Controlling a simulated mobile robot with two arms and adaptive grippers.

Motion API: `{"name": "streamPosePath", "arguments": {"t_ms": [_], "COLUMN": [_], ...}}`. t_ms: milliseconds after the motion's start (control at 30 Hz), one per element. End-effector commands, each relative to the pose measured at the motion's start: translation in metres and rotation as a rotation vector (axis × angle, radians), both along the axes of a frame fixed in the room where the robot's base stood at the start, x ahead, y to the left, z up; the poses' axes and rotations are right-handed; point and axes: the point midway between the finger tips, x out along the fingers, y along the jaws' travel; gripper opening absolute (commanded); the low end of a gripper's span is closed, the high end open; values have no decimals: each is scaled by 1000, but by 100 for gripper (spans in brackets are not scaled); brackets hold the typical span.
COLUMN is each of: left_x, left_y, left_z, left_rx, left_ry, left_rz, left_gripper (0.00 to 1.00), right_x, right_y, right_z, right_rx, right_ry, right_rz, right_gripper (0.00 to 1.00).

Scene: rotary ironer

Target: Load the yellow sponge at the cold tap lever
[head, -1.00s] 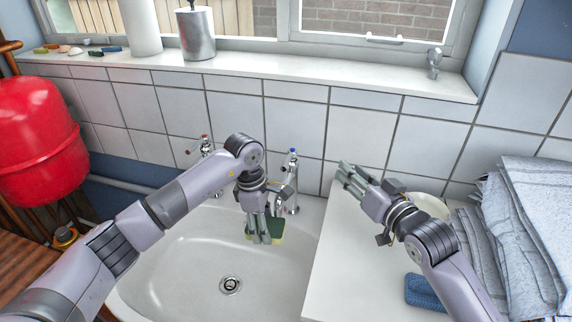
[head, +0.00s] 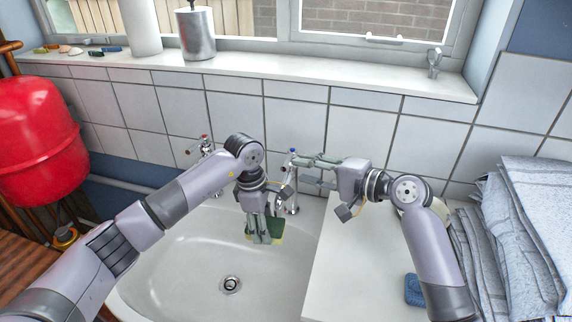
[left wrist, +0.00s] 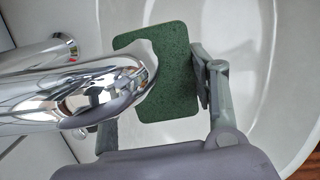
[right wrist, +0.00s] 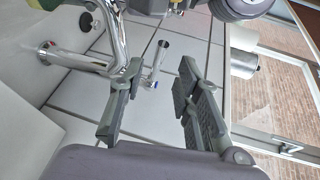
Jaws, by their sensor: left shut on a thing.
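The sponge (head: 277,231), with a green face and a yellow edge, is in my left gripper (head: 262,240), over the sink basin. In the left wrist view its green face (left wrist: 172,50) lies between the fingers, with a chrome tap spout (left wrist: 110,85) partly in front. The cold tap (head: 292,190) has a blue-marked top and stands at the basin's back right. My right gripper (head: 300,170) is open beside this tap, fingers pointing left. In the right wrist view, the blue-marked lever (right wrist: 160,55) shows between the open fingers; contact cannot be told.
The red-marked tap (head: 205,145) stands at the back left of the white basin (head: 180,265). A white worktop (head: 345,260) to the right holds a blue sponge (head: 413,290) and folded grey cloths (head: 525,220). The tiled wall is close behind the taps.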

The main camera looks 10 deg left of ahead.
Motion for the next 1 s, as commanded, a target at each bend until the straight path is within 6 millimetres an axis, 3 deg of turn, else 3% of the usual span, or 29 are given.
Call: {"name": "streamPosePath", "arguments": {"t_ms": [200,400,767,1000], "left_x": [0,0,0,0], "left_y": [0,0,0,0], "left_z": [0,0,0,0], "left_rx": [0,0,0,0], "left_ry": [0,0,0,0], "left_rz": [0,0,0,0], "left_gripper": [31,31,31,31], "right_x": [16,25,27,27], "right_y": [39,56,60,60], "right_z": [-9,-14,-15,-15], "right_rx": [0,-1,-2,-2], "right_ry": [0,-1,-3,-3], "right_rz": [0,-1,-2,-2], "right_gripper": [31,31,31,15]}}
